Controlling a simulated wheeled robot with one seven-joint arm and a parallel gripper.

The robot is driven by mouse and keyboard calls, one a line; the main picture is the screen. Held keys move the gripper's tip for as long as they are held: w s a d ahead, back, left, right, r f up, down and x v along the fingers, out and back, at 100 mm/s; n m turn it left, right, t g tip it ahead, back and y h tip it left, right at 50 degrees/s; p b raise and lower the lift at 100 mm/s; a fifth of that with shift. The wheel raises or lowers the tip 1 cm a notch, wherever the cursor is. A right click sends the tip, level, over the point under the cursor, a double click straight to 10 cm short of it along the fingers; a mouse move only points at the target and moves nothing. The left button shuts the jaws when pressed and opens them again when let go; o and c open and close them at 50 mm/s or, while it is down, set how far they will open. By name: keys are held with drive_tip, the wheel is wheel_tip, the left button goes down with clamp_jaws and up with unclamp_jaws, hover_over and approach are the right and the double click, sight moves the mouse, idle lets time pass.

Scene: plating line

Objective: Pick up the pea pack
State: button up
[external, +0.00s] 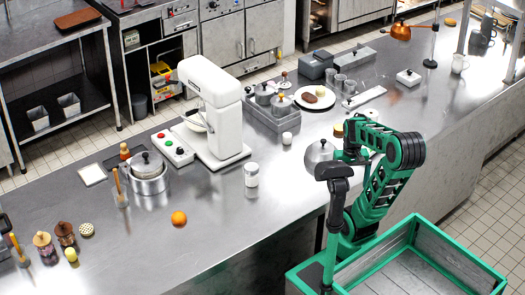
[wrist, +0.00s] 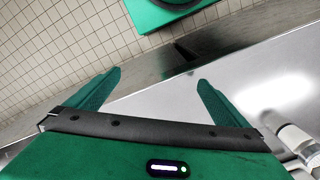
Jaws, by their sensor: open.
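I cannot pick out a pea pack in either view. My gripper (wrist: 157,75) is open in the wrist view, with its two green fingers wide apart and nothing between them. It is over the near edge of the steel counter (wrist: 275,75), with tiled floor (wrist: 50,50) to the left. In the external view my green and black arm stands at the near side of the counter; its fingers are hard to make out there.
On the counter are a white mixer (external: 215,110), a white-topped jar (external: 251,175), an orange (external: 179,218), a kettle (external: 318,155), a lidded pot (external: 148,178) and a plate of food (external: 315,97). The front middle of the counter is mostly clear.

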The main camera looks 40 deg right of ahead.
wheel_tip(320, 180, up, 12)
drive_tip(key=s, duration=0.1)
drive_tip(key=w+d+f+n+t+y, duration=0.1)
drive_tip(key=w+d+f+n+t, duration=0.15)
drive_tip(key=w+d, duration=0.45)
drive_tip(key=w+d+f+n+t+y, duration=0.15)
drive_tip(key=w+d+f+n, duration=0.25)
drive_tip(key=d, duration=0.5)
drive_tip(key=s+d+r+n+t, duration=0.1)
drive_tip(key=s+d+r+t, duration=0.2)
drive_tip(key=d+t, duration=0.25)
drive_tip(key=s+d+r+n+t, duration=0.1)
drive_tip(key=s+d+r+t, duration=0.25)
drive_tip(key=d, duration=0.35)
drive_tip(key=shift+m+h, duration=0.25)
drive_tip(key=shift+h, duration=0.1)
drive_tip(key=f, duration=0.7)
drive_tip(key=w+f, duration=0.1)
drive_tip(key=f, duration=0.3)
drive_tip(key=x, duration=0.5)
drive_tip(key=shift+a, duration=0.1)
drive_tip(key=shift+r+x, duration=0.15)
drive_tip(key=shift+x, duration=1.3)
drive_tip(key=shift+r+x, duration=0.15)
drive_tip(key=shift+x, duration=1.25)
drive_tip(key=shift+w, duration=0.15)
